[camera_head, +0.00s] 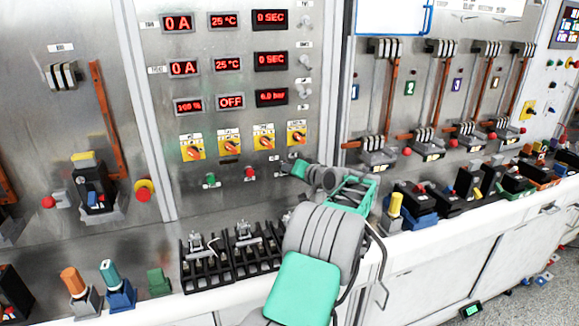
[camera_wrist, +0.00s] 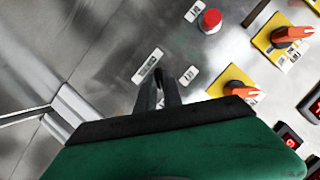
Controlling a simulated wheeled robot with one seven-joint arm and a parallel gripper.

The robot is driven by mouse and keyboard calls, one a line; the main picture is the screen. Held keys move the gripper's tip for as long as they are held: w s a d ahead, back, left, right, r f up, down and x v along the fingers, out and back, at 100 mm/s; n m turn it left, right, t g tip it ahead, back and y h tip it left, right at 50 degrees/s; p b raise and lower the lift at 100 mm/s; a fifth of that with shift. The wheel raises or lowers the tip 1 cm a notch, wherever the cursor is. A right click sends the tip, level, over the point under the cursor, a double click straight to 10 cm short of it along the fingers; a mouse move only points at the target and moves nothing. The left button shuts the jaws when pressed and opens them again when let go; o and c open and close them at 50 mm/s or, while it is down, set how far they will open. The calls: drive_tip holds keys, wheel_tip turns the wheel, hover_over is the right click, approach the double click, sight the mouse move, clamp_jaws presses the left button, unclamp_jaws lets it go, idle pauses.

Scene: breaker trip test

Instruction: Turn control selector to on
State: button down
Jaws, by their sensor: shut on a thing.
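The front panel carries a row of small controls below the yellow-and-orange rotary selectors. My gripper (camera_head: 288,170) reaches to the right end of this row, right of a red button (camera_head: 249,174). In the wrist view my gripper's dark fingers (camera_wrist: 160,88) are close together at the panel, between two small white labels. They are shut on a small control there, which I take to be the control selector. The fingers hide nearly all of it, so its pointing direction cannot be read.
An orange-handled rotary selector (camera_head: 296,135) on a yellow plate sits just above my gripper. A green button (camera_head: 211,180) is farther left. Black terminal blocks (camera_head: 205,268) stand on the white bench below. Lever switches (camera_head: 378,150) stand to the right.

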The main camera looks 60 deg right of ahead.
drive_tip(key=shift+m+t+p, duration=0.3)
drive_tip(key=shift+m, duration=0.3)
drive_tip(key=c, duration=1.5)
unclamp_jaws()
drive_tip(key=b+v, duration=0.1)
drive_tip(key=v, duration=0.6)
drive_tip(key=shift+s+a+r+b, duration=0.1)
drive_tip(key=shift+s+b, duration=0.3)
